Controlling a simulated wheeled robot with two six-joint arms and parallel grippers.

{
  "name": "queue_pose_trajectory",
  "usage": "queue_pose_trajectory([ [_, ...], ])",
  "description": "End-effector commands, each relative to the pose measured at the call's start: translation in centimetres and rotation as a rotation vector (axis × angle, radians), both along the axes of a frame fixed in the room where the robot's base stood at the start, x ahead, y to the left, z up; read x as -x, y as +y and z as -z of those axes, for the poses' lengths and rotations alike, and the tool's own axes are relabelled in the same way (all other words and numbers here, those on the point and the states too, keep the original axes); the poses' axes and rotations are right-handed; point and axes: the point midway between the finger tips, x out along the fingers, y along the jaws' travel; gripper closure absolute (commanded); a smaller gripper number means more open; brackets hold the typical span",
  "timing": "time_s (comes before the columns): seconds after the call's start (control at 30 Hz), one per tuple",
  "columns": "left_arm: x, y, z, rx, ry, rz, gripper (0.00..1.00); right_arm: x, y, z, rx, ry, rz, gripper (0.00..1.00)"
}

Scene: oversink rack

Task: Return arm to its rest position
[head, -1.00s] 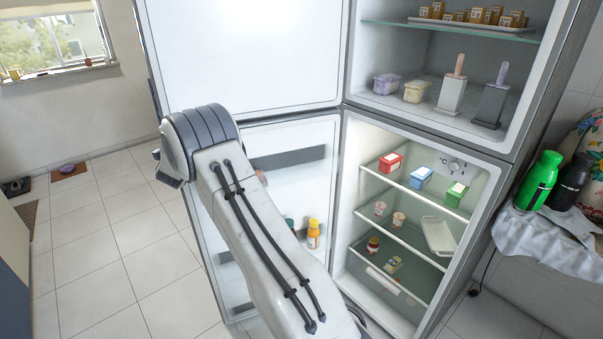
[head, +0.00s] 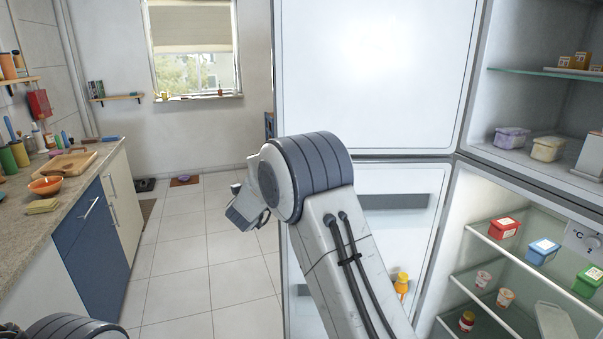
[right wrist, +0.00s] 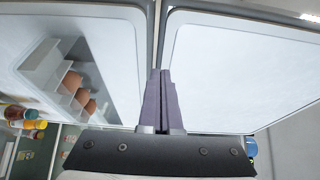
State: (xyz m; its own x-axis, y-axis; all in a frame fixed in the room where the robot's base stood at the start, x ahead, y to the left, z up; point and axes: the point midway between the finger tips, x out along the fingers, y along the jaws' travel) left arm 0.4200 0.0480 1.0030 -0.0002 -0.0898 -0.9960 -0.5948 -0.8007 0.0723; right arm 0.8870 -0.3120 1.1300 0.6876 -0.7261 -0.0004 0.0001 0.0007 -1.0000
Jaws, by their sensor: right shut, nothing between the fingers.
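My right arm (head: 345,250) rises from the bottom of the head view in front of the open fridge, bent at a dark ribbed joint. Part of its wrist (head: 245,207) shows left of that joint; its fingertips are hidden there. In the right wrist view my right gripper (right wrist: 165,78) is shut and empty, its fingers together before the seam between two white fridge doors. I cannot tell whether they touch. Only a dark joint of my left arm (head: 70,328) shows at the bottom left; its gripper is out of view.
The upper fridge door (head: 370,75) and lower fridge door (head: 395,235) stand open close behind the right arm. Red, blue and green boxes sit on a fridge shelf (head: 530,262). A counter (head: 30,215) with a bowl and board is at left. The tiled floor (head: 200,260) between is clear.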

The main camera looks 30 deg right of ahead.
Motion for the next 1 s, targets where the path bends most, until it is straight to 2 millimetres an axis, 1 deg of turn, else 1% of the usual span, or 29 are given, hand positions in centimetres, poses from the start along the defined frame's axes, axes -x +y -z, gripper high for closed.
queue_pose_trajectory([
  [0.03, 0.0, 0.0, 0.3, 0.000, 0.000, 0.000, 0.50, 0.2, 0.7, 0.1, 0.000, -0.001, -0.003, 1.00],
  [0.1, 0.0, 0.0, 0.4, 0.000, 0.000, 0.000, 0.50, 0.4, 1.3, 0.0, 0.000, 0.000, -0.002, 1.00],
  [0.33, 0.0, 0.0, 0.4, 0.000, 0.000, 0.000, 0.50, 0.5, 2.0, -0.1, 0.001, 0.006, -0.010, 1.00],
  [0.37, 0.0, 0.0, 0.4, 0.000, 0.000, 0.000, 0.50, 0.5, 2.4, -0.2, 0.002, 0.013, -0.024, 1.00],
  [0.4, 0.0, 0.0, 0.3, 0.000, 0.000, 0.000, 0.50, 0.3, 3.2, -0.3, 0.005, 0.030, -0.056, 1.00],
  [0.47, 0.0, 0.0, 0.2, 0.000, 0.000, 0.000, 0.50, 0.0, 5.3, -0.5, 0.016, 0.075, -0.137, 1.00],
  [0.57, 0.0, 0.0, -0.1, 0.000, 0.000, 0.000, 0.50, 0.0, 11.1, -0.8, 0.059, 0.200, -0.354, 1.00],
  [0.6, 0.0, 0.0, -0.2, 0.000, 0.000, 0.000, 0.50, 0.5, 14.0, -0.7, 0.088, 0.264, -0.461, 1.00],
  [0.63, 0.0, 0.0, -0.3, 0.000, 0.000, 0.000, 0.50, 1.0, 16.3, -0.5, 0.115, 0.314, -0.545, 1.00],
  [0.67, 0.0, 0.0, -0.4, 0.000, 0.000, 0.000, 0.50, 1.8, 18.4, -0.3, 0.144, 0.366, -0.628, 1.00],
  [0.7, 0.0, 0.0, -0.5, 0.000, 0.000, 0.000, 0.50, 3.2, 21.2, 0.1, 0.189, 0.433, -0.738, 1.00],
  [0.73, 0.0, 0.0, -0.6, 0.000, 0.000, 0.000, 0.50, 4.4, 23.2, 0.4, 0.224, 0.482, -0.819, 1.00],
  [0.77, 0.0, 0.0, -0.7, 0.000, 0.000, 0.000, 0.50, 5.7, 25.0, 0.8, 0.262, 0.531, -0.898, 1.00],
  [0.8, 0.0, 0.0, -0.8, 0.000, 0.000, 0.000, 0.50, 7.8, 27.2, 1.4, 0.315, 0.596, -1.001, 1.00],
  [0.87, 0.0, 0.0, -0.9, 0.000, 0.000, 0.000, 0.50, 11.3, 30.1, 2.4, 0.402, 0.693, -1.152, 1.00],
  [0.9, 0.0, 0.0, -1.0, 0.000, 0.000, 0.000, 0.50, 13.9, 31.6, 3.1, 0.463, 0.756, -1.251, 1.00],
  [0.97, 0.0, 0.0, -1.2, 0.000, 0.000, 0.000, 0.50, 18.0, 33.4, 4.2, 0.561, 0.850, -1.394, 1.00],
  [1.0, 0.0, 0.0, -1.3, 0.000, 0.000, 0.000, 0.50, 20.9, 34.1, 5.0, 0.629, 0.913, -1.485, 1.00],
])
